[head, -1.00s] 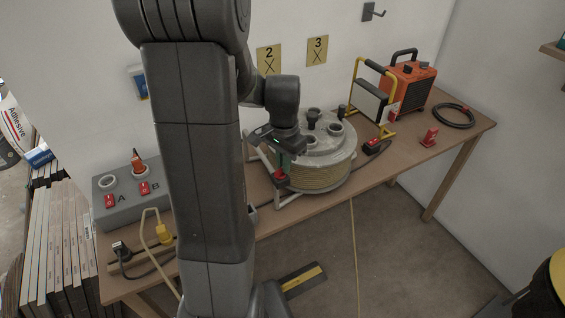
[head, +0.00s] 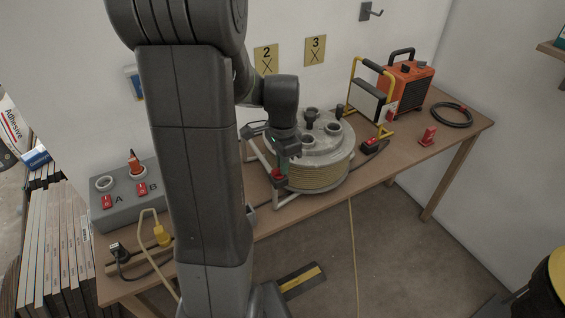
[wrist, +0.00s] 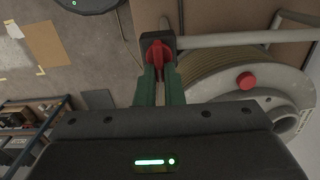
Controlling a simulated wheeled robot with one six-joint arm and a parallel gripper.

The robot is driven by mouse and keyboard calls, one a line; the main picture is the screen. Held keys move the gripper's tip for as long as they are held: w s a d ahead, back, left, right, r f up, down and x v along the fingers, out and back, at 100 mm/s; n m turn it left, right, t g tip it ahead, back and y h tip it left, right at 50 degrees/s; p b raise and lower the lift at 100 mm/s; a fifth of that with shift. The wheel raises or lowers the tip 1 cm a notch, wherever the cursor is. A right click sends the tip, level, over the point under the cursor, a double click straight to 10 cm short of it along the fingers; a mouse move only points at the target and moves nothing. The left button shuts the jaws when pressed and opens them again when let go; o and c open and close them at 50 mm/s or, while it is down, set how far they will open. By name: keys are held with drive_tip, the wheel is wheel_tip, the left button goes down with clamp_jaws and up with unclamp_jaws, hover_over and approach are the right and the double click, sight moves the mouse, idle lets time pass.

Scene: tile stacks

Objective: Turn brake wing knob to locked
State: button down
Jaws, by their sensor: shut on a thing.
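The brake wing knob (wrist: 157,58) is red and sits on a dark block on the reel's frame. In the wrist view its wing lies between the two green fingertips of my gripper (wrist: 160,80). My gripper is shut on it. In the head view the red knob (head: 278,174) shows at the front left of the cable reel (head: 322,165), just under my gripper (head: 283,163). The wing points roughly along the fingers in the wrist view. Any lock marking is too small or hidden to read.
The reel stands on a wooden table (head: 410,150). A grey switch box (head: 125,190) with A and B switches is at the left.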

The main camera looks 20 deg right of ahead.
drive_tip(key=c, duration=1.5)
unclamp_jaws()
drive_tip(key=shift+c, duration=0.2)
drive_tip(key=shift+r, duration=0.1)
wheel_tip(320, 180, up, 14)
drive_tip(key=shift+f, duration=0.3)
wheel_tip(320, 180, down, 14)
drive_tip(key=shift+r, duration=0.2)
drive_tip(key=shift+r, duration=0.1)
